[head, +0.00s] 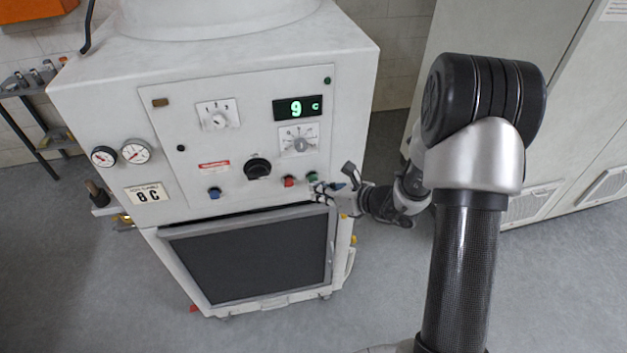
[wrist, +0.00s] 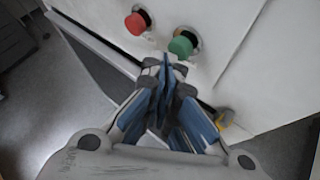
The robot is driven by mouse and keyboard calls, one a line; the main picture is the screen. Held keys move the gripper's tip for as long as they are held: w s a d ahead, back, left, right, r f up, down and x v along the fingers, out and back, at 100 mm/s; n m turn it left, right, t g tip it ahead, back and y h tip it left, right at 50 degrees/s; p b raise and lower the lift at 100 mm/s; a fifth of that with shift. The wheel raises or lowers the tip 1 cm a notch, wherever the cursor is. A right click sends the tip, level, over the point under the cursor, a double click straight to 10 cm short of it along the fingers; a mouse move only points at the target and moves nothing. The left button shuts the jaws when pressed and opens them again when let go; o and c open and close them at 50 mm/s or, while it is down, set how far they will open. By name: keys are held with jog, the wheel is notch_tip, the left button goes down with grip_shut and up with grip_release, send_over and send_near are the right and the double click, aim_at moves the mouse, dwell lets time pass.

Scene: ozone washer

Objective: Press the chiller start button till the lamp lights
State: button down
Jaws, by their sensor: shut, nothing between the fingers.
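The chiller is a white cabinet (head: 110,85) with a control panel facing me. A green button (head: 312,177) is at the panel's lower right, with a red button (head: 289,181) to its left. My gripper (head: 319,187) is shut and empty, its tips close to the green button. In the wrist view, my fingertips (wrist: 165,64) appear just below and left of the green button (wrist: 181,46); I cannot tell if they touch it. The red button (wrist: 136,23) is further left. A small amber-brown lamp (head: 160,102) at the panel's upper left looks dark.
The panel also has a lit green display (head: 297,107) reading 9 C, a black knob (head: 257,168), a blue button (head: 214,192) and two gauges (head: 135,151). A dark grille (head: 250,258) is below. A grey cabinet (head: 575,120) stands right, with clear floor between.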

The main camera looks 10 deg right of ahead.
jog(key=shift+w, duration=0.45)
dwell(0.5)
dwell(0.3)
jog(key=shift+s, duration=0.85)
jog(key=shift+b, duration=0.3)
jog(key=s+b, duration=0.1)
jog(key=s, duration=0.4)
jog(key=shift+r, duration=0.1)
dwell(0.3)
